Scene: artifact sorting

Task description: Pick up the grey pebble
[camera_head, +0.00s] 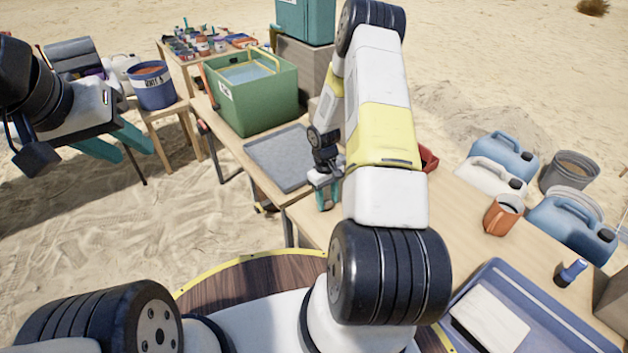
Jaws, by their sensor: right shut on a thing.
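My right gripper (325,204) is at the near right corner of the grey tray (272,160), over the gap between two wooden tables. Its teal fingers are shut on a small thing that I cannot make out. I cannot pick out the grey pebble anywhere in this view; my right arm hides part of the table. My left gripper (137,158) is at the far left, high over the sand. Its two teal fingers are apart and hold nothing visible.
A green bin (255,100) with water stands behind the tray. A blue bucket (152,88) is on a stool at left. A red thing (428,160) shows beside my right arm.

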